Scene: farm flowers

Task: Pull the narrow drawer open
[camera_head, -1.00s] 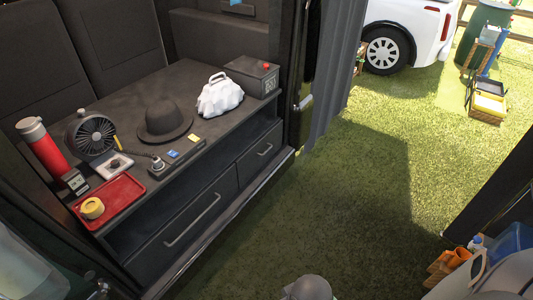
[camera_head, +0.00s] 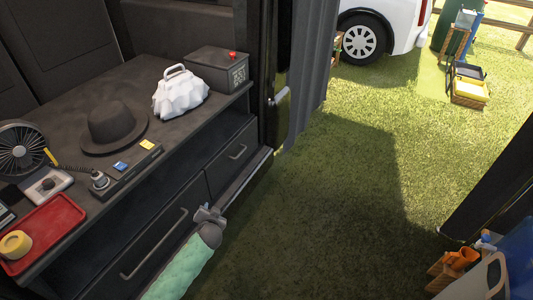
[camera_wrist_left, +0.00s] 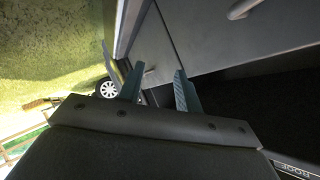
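The narrow drawer (camera_head: 231,160) is the right-hand one under the counter, and its front is flush. Its short bar handle (camera_head: 236,152) is clear of any gripper. My left gripper (camera_head: 208,212) is below and left of that handle, in front of the wide drawer's right end. In the left wrist view its two fingers (camera_wrist_left: 158,88) are spread with nothing held between them. The narrow drawer's handle (camera_wrist_left: 149,73) shows beyond and between the fingertips there, still apart from them. My right gripper is not in view.
The wide drawer (camera_head: 150,250) with a long handle (camera_head: 155,245) is left of the narrow one. On the counter are a black hat (camera_head: 115,125), a white bundle (camera_head: 180,95), a dark box (camera_head: 217,68) and a red tray (camera_head: 40,235). Grass in front is open.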

